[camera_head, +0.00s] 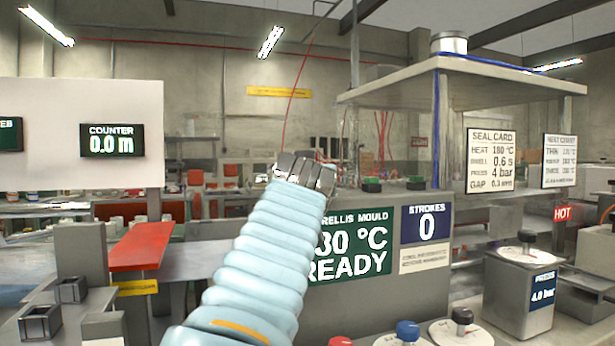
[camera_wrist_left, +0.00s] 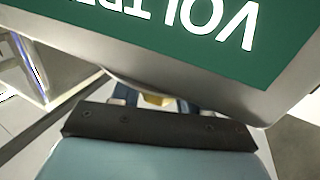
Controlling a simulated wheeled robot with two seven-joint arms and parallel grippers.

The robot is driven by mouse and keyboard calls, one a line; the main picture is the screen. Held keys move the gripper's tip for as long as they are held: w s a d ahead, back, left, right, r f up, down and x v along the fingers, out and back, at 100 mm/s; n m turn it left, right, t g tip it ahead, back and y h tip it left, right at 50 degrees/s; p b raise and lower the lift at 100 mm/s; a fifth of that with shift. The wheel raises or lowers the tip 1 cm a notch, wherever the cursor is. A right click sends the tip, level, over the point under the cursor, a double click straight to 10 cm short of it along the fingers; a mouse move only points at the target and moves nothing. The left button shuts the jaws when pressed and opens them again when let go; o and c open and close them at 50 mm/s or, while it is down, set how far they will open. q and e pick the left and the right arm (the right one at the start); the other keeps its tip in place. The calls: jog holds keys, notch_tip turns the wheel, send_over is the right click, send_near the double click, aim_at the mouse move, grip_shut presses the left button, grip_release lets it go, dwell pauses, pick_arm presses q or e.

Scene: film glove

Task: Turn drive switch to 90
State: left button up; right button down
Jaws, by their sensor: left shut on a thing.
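My left arm with its pale blue ringed sleeve reaches up past the grey mould cabinet (camera_head: 420,280), its silver wrist end pointing away. My left gripper (camera_wrist_left: 152,96) shows only in part in the left wrist view, behind the dark wrist plate. It is shut on a small yellow thing (camera_wrist_left: 157,101), mostly hidden. I cannot tell whether this is the drive switch; no part labelled drive shows. My right gripper is not in view.
Blue (camera_head: 407,328) and black (camera_head: 461,316) knobs stand at the lower right. A pressure box (camera_head: 522,290) reading 4.0 bar and a HOT sign (camera_head: 562,213) are further right.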

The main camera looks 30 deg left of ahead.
pick_arm(q)
jog(key=shift+m+t+h, duration=0.3)
jog(key=shift+h, duration=0.2)
jog(key=shift+m+t+h, duration=0.4)
jog(key=shift+m+h, duration=0.2)
jog(key=shift+h, duration=0.3)
jog(key=shift+f+m+h+b, duration=0.15)
jog(key=shift+m+h+b, duration=0.2)
jog(key=shift+m+h, duration=0.4)
jog(key=m+h+b, duration=0.1)
jog(key=h, duration=0.2)
jog(key=shift+m+t+b, duration=0.25)
jog(key=shift+t+b, duration=0.05)
jog(key=shift+t, duration=0.1)
jog(key=shift+m+h+b, duration=0.7)
jog(key=shift+h, duration=0.35)
jog(key=o, duration=0.9)
jog(key=shift+o, duration=0.2)
